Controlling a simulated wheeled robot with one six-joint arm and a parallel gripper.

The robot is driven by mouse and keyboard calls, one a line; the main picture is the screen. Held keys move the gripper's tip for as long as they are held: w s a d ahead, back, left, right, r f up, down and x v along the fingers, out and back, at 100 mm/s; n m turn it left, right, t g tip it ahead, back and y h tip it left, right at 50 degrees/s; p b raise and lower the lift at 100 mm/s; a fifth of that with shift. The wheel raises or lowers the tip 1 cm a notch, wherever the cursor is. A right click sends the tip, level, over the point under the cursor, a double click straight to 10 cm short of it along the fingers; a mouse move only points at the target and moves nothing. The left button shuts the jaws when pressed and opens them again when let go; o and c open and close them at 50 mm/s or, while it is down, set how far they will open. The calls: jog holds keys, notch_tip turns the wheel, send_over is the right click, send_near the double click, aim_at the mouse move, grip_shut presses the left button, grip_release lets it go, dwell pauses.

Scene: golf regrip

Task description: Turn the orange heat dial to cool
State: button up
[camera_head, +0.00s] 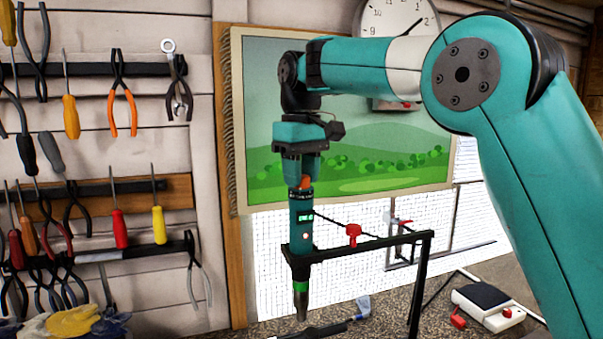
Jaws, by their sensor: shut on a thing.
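The orange heat dial (305,184) sits at the top of a teal heat tool (302,212). The tool stands upright, nozzle down, in a black stand (370,244). It has a small green-lit display, a red light and a green band near its grey nozzle. My gripper (301,180) points straight down from above and is shut on the dial. The dial is mostly covered by the gripper, and its markings are too small to read.
A red clamp (353,233) is on the stand's bar. A golf club (325,328) lies below the nozzle. A white box (490,303) with red parts sits on the bench at right. Hand tools hang on the left wall, and gloves (75,322) lie at lower left.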

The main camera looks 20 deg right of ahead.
dwell(0.4)
jog(key=o, duration=0.9)
jog(key=shift+o, duration=0.2)
